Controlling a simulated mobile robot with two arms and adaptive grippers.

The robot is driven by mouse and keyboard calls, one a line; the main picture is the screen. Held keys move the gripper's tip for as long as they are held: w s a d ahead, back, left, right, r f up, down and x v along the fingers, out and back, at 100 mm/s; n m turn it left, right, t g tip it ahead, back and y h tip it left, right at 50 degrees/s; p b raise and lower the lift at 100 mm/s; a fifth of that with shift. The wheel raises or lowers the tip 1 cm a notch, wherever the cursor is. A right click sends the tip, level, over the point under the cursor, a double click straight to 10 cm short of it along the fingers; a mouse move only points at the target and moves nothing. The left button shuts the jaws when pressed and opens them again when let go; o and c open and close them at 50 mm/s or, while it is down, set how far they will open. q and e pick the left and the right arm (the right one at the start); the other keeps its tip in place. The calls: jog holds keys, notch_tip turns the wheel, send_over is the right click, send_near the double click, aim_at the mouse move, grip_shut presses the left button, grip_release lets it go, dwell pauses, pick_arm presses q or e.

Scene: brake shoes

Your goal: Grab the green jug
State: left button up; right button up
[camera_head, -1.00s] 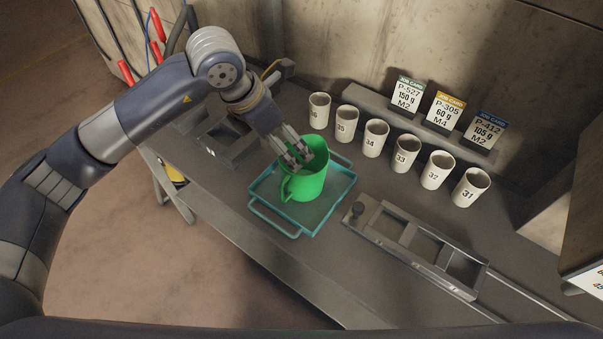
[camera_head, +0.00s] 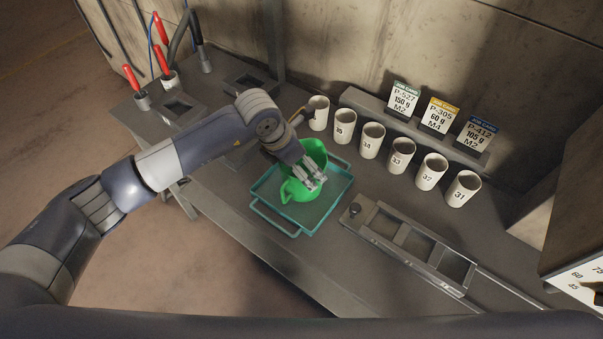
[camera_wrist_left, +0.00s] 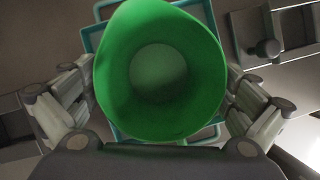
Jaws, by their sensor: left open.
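The green jug (camera_head: 301,188) stands on a teal tray (camera_head: 262,213) on the bench. My left gripper (camera_head: 314,181) is at the jug in the head view, its fingers over the jug's upper part and hiding some of it. In the left wrist view I look down into the open, empty-looking jug (camera_wrist_left: 160,78). The fingers of my left gripper (camera_wrist_left: 158,105) are spread, one on each side of the jug. I cannot tell whether they touch its wall. My right gripper is not in view.
Several numbered white cups (camera_head: 372,140) stand in a row behind the tray. Job cards (camera_head: 439,115) stand on a ledge (camera_head: 364,101) behind them. A metal rack with square openings (camera_head: 414,241) lies to the right of the tray. Red-handled tools (camera_head: 162,61) stand at the back left.

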pick_arm(q)
jog(key=c, duration=1.4)
jog(key=shift+r, duration=0.1)
